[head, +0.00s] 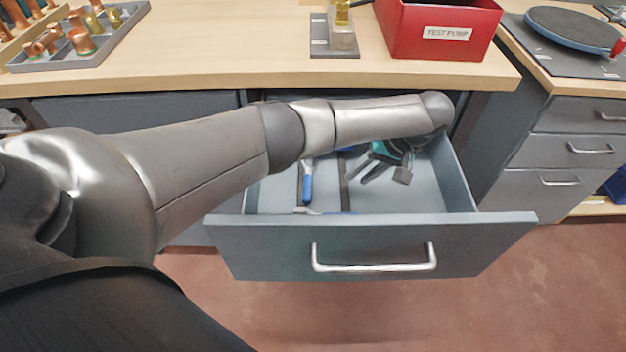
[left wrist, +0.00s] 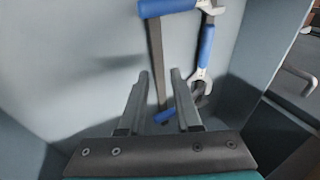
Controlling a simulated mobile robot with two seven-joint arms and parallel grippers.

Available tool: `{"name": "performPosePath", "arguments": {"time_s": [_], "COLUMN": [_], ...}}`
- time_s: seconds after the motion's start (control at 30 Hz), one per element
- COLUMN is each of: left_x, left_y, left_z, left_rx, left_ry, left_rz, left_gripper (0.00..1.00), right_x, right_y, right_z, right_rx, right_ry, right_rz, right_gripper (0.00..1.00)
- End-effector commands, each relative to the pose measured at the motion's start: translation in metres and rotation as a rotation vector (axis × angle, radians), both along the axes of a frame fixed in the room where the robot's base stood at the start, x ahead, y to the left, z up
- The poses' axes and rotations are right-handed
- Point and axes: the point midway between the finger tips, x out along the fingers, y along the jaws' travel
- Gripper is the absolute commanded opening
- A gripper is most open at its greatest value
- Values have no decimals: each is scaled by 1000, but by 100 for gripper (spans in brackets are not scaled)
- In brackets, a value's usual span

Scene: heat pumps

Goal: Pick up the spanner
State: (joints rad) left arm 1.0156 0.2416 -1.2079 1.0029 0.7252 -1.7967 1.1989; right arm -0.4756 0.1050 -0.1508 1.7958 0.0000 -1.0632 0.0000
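The spanner (left wrist: 207,45), with a blue handle and metal ends, lies in the open drawer (head: 375,245). In the left wrist view it is right of the fingers, its open jaw near the right fingertip. In the head view a blue handle (head: 307,185) shows in the drawer's left part, probably the spanner's; my forearm hides its far end. My left gripper (head: 358,179) is inside the drawer, pointing down and left. Its two fingers (left wrist: 160,74) are apart with nothing between them. My right gripper is not in view.
A dark bar (left wrist: 157,60) with blue pieces at its ends lies beyond the fingers. The drawer walls stand close around. The worktop (head: 200,65) overhangs behind, bearing a red test pump box (head: 440,30) and a tray of copper fittings (head: 80,40).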

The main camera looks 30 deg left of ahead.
Motion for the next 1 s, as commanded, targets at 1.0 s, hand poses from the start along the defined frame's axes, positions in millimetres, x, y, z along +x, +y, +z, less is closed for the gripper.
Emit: {"name": "performPosePath", "arguments": {"time_s": [1.0], "left_x": [-20], "left_y": [100], "left_z": [-18], "left_rx": [0], "left_ry": [2], "left_rz": [0], "left_gripper": [32], "right_x": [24], "right_y": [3], "right_z": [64], "right_rx": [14], "right_ry": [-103], "right_rz": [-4], "right_gripper": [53]}}
